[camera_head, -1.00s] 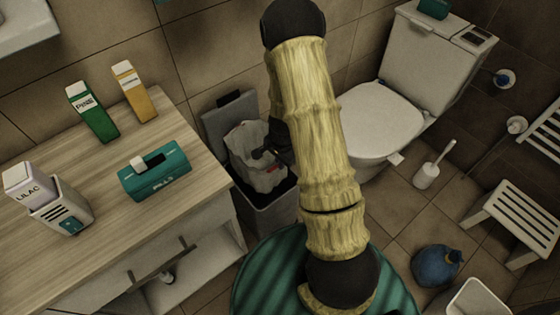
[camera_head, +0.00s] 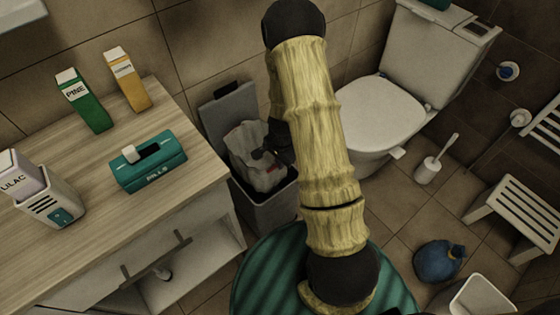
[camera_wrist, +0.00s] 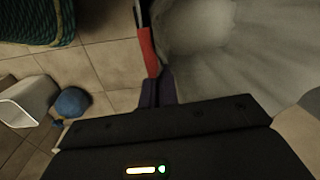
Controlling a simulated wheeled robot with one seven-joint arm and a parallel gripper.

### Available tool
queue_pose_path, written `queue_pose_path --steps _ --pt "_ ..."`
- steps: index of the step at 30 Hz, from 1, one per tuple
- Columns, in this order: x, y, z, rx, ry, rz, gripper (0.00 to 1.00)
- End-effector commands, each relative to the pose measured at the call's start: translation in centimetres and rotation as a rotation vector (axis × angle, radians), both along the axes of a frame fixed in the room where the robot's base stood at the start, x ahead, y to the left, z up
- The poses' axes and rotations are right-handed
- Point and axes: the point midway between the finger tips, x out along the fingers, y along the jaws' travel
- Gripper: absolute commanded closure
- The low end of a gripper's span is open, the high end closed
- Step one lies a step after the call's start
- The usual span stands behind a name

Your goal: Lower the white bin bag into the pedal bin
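The white bin bag (camera_head: 252,158) hangs at the mouth of the pedal bin (camera_head: 275,213), its lower end within the rim and its crumpled top standing above it. The bin's grey lid (camera_head: 227,108) stands open behind the bag. My gripper (camera_head: 266,153) is shut on the bag near its upper right side, partly hidden by my arm. In the wrist view the pale bag (camera_wrist: 235,45) fills the upper right, against a finger with a red strip. The bin's inside and the bag's bottom are hidden.
A wooden counter (camera_head: 60,215) with cartons and a teal box (camera_head: 148,170) lies left of the bin. The toilet (camera_head: 380,110) stands to the right. A brush (camera_head: 428,170), blue bag (camera_head: 438,262), white container (camera_head: 470,297) and slatted stool (camera_head: 515,215) occupy the right floor.

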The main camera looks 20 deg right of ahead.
Motion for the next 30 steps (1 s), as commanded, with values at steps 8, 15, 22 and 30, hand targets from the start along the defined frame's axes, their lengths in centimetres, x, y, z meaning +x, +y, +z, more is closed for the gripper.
queue_pose_path --steps 8,15,22,30 --pt "0.0 0.0 -1.3 0.000 -0.001 -0.001 1.00" --pt "0.0 0.0 -2.2 0.000 -0.001 -0.001 1.00" --pt "0.0 -0.2 -3.2 -0.001 0.000 -0.005 1.00" --pt "0.0 -0.2 -4.3 0.000 0.000 -0.004 1.00"
